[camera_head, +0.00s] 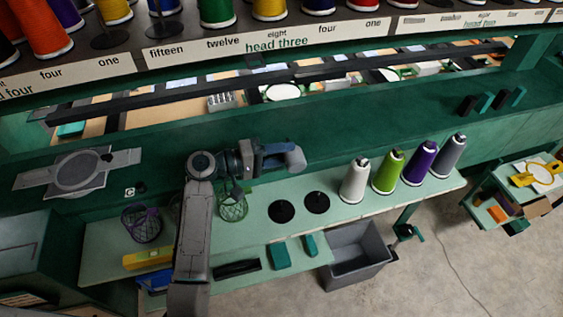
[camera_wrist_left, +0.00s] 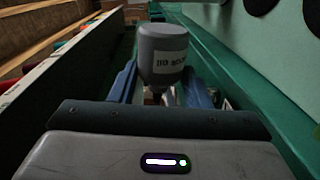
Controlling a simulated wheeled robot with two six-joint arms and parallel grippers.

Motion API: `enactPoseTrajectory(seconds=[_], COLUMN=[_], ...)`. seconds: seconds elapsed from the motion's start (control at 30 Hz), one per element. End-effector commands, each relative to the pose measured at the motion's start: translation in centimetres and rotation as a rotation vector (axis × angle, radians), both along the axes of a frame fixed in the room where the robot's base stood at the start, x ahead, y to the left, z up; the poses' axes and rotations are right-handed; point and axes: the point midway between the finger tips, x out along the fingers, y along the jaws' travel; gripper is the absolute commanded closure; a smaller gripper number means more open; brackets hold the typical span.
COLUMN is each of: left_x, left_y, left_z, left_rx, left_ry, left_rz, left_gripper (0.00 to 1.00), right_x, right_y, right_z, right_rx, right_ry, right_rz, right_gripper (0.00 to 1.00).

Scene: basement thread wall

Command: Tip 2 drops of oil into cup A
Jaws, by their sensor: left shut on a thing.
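My left gripper (camera_head: 268,157) is over the green bench, its arm rising from the bottom of the head view. In the left wrist view its blue fingers are shut on a grey oil bottle (camera_wrist_left: 163,55), whose label reads upside down there. The bottle also shows as a grey rounded end (camera_head: 292,157) in the head view. A green mesh cup (camera_head: 232,207) stands below the wrist. A purple mesh cup (camera_head: 143,225) stands to the left, and another is mostly hidden behind my arm. I cannot tell which is cup A. My right gripper is not in view.
Two black discs (camera_head: 281,211) with pins lie on the bench right of the green cup. White, green, purple and grey thread cones (camera_head: 355,180) stand farther right. A yellow item (camera_head: 148,257) and a grey bin (camera_head: 358,255) are nearer. A thread rack (camera_head: 270,43) spans the top.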

Motion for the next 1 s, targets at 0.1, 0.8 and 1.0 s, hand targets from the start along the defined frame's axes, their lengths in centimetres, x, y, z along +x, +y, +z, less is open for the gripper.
enactPoseTrajectory(seconds=[0.1, 0.8, 1.0], left_x=[0.0, 0.1, 0.1], left_y=[0.0, 0.0, 0.0], left_z=[-0.5, 1.0, 2.0], left_rx=[0.03, 0.122, 0.18], left_ry=[-0.097, -0.381, -0.56], left_rz=[0.0, 0.002, 0.001], left_gripper=[0.8, 0.8, 0.8], right_x=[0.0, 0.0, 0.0], right_y=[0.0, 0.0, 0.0], right_z=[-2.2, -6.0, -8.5], right_rx=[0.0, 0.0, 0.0], right_ry=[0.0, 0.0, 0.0], right_rz=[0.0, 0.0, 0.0], right_gripper=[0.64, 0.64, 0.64])
